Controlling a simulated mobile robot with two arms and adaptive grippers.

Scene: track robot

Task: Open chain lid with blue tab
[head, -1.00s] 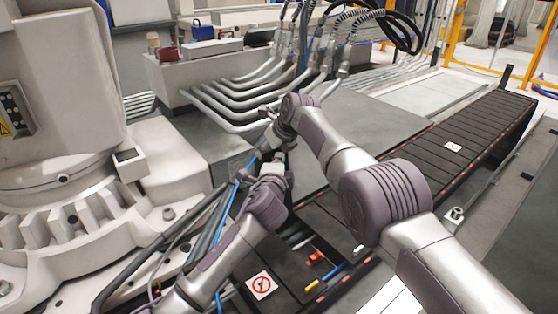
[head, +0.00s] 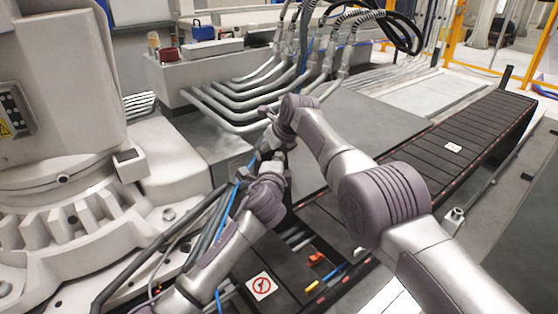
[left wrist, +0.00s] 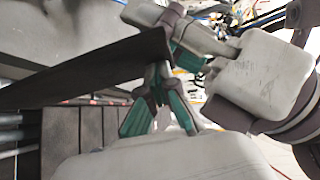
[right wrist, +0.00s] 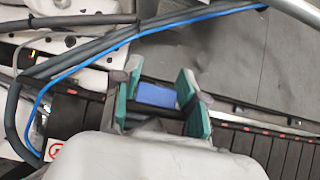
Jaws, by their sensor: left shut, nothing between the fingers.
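The blue tab (right wrist: 157,95) shows in the right wrist view, between the spread fingers of my right gripper (right wrist: 160,84). Whether the fingers touch it is unclear. In the left wrist view a dark flat slab (left wrist: 85,76), apparently the chain lid, stands tilted with its right end at the grippers. My left gripper (left wrist: 156,82) is shut and empty, its tips close to the slab's right end. The right gripper (left wrist: 182,38) shows just above it, beside the slab. In the head view both grippers meet near the track's near end; arms hide the tab there.
The black segmented cable track (head: 465,140) runs to the back right. Blue and black cables (right wrist: 75,65) pass close to the right gripper. A large white robot base (head: 75,210) stands at left. Grey pipes (head: 230,105) lie behind. A red piece (head: 316,259) lies inside the track.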

